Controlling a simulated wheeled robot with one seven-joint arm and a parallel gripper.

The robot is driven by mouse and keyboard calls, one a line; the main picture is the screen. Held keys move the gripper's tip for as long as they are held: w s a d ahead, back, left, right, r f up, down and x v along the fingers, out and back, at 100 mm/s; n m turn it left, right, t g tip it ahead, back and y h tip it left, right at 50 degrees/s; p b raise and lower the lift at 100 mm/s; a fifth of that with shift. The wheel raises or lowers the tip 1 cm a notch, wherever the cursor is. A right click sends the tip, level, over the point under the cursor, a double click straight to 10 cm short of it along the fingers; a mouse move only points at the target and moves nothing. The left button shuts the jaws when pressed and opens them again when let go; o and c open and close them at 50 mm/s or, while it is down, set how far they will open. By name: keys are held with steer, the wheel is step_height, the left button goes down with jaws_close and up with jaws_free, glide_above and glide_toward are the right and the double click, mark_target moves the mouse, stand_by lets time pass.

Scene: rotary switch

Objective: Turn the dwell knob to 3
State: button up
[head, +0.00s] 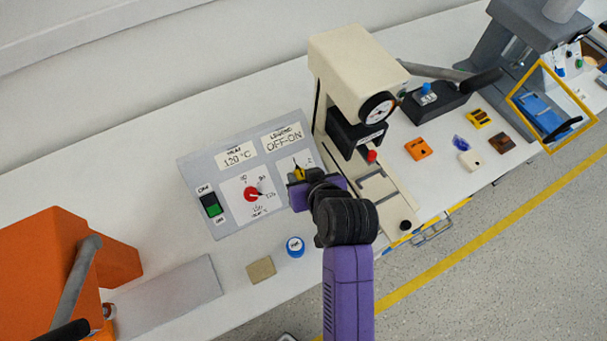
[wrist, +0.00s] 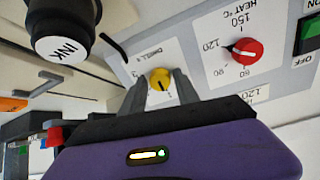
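The dwell knob (wrist: 158,79) is yellow with a dark pointer line, on a white plate lettered DWELL (wrist: 140,58). In the wrist view the line points down the picture, near a figure that looks like 2; the other figures are hidden or too small. My gripper (wrist: 160,82) has its two grey fingers on either side of the knob. I cannot tell whether they touch it. In the head view the knob (head: 299,174) shows small and partly covered by my gripper (head: 297,177).
A cream press (head: 350,65) stands on the other side.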

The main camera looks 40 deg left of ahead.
jaws_close()
